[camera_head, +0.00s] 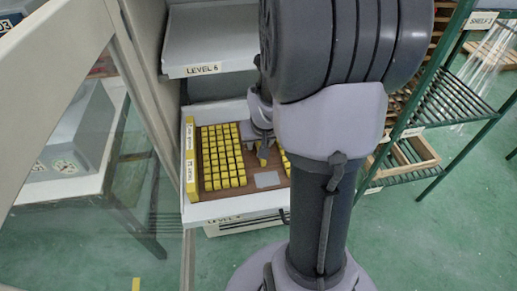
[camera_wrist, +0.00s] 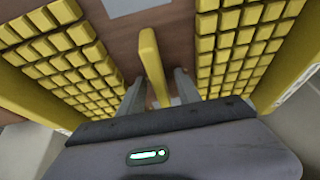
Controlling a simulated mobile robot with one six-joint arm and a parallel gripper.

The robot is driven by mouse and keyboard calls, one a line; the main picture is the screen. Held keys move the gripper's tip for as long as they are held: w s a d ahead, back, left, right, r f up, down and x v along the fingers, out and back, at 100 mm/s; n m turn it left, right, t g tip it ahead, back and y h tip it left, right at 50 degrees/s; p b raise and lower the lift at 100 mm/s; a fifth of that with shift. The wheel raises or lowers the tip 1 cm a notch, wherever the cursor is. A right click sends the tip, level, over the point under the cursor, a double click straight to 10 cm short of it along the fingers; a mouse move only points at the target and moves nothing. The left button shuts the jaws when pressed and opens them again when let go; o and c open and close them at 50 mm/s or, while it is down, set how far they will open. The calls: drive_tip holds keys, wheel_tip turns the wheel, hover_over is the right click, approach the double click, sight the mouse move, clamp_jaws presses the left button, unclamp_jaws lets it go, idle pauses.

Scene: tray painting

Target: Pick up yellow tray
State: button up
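The yellow tray (camera_head: 190,160) lies on a pulled-out white shelf in the head view. It has a brown base, labelled yellow side walls and blocks of small yellow cubes on both sides. An upright yellow handle (camera_wrist: 151,55) stands in the middle strip between the cubes in the wrist view. My gripper (camera_wrist: 160,88) is down over the tray's middle, with one finger on each side of the handle. The fingers look apart from it, with a gap showing. In the head view my gripper (camera_head: 262,150) and arm hide the tray's right part.
A white shelf marked level 5 (camera_head: 205,65) is above and behind the tray. A beige frame post (camera_head: 150,80) stands close on the left. A green wire rack (camera_head: 435,105) with wooden trays is on the right. Green floor (camera_head: 440,240) is clear at the front right.

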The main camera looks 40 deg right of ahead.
clamp_jaws()
idle(1.3)
